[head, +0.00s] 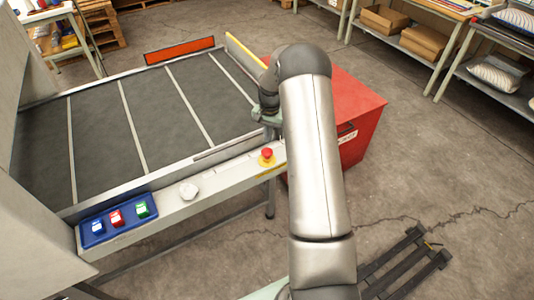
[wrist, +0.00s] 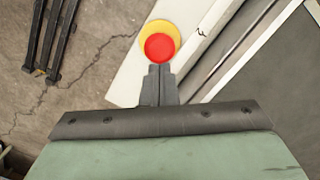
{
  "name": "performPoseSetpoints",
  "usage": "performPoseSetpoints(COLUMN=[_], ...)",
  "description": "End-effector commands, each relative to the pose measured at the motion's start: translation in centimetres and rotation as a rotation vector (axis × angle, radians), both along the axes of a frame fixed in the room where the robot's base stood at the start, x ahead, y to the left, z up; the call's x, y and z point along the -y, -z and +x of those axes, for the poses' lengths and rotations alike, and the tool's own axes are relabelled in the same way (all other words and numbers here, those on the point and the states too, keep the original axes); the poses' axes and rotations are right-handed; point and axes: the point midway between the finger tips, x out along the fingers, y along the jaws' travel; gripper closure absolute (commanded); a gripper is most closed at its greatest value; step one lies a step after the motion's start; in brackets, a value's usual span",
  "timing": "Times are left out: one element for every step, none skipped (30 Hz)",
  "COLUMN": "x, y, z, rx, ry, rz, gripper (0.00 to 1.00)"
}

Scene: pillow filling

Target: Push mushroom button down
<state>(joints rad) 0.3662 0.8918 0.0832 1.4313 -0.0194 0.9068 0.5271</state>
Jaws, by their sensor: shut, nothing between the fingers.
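The red mushroom button (head: 267,153) sits on a yellow base on the conveyor's front rail, near its right end. In the wrist view the red button (wrist: 159,47) shows whole on its yellow base (wrist: 168,29). My gripper (wrist: 160,70) is shut and empty, with its fingertips pointing at the button's near edge. The tips look very close to the button in that view; I cannot tell whether they touch. In the head view my gripper (head: 268,118) is partly hidden by my arm, just behind the button.
A blue panel (head: 117,220) with blue, red and green buttons is on the rail's left. A white round knob (head: 189,190) lies between. A red bin (head: 354,118) stands at the conveyor's right end. A black rack (head: 408,266) is on the floor. Shelves stand at the back right.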

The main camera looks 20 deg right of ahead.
Motion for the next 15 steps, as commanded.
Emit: performPoseSetpoints(x=[-0.1, -0.1, -0.1, -0.1, -0.2, -0.2, -0.2, -0.2, -0.2, -0.3, -0.3, -0.3, -0.3, -0.3, -0.3], y=[1.0, 1.4, 1.9, 2.3, 2.7, 3.2, 3.5, 3.8, 4.2, 4.4, 4.5, 4.7, 4.7, 4.8, 4.8], z=[-0.1, -0.1, -0.2, -0.2, -0.2, -0.2, -0.3, -0.3, -0.3, -0.3, -0.3, -0.3, -0.3, -0.3, -0.3], rx=[-0.002, -0.002, -0.003, -0.003, -0.003, -0.002, -0.001, -0.001, -0.001, -0.001, -0.001, -0.001, -0.001, 0.000, 0.000], ry=[0.000, 0.000, 0.000, 0.000, 0.000, 0.001, 0.001, 0.001, 0.001, 0.001, 0.001, 0.001, 0.001, 0.001, 0.001], rz=[0.001, 0.001, 0.001, 0.001, 0.000, 0.001, 0.000, 0.000, 0.000, 0.000, 0.000, 0.000, 0.001, 0.000, 0.000], gripper=[1.00, 1.00, 1.00, 1.00, 1.00, 1.00, 1.00, 1.00, 1.00, 1.00, 1.00, 1.00, 1.00, 1.00, 1.00])
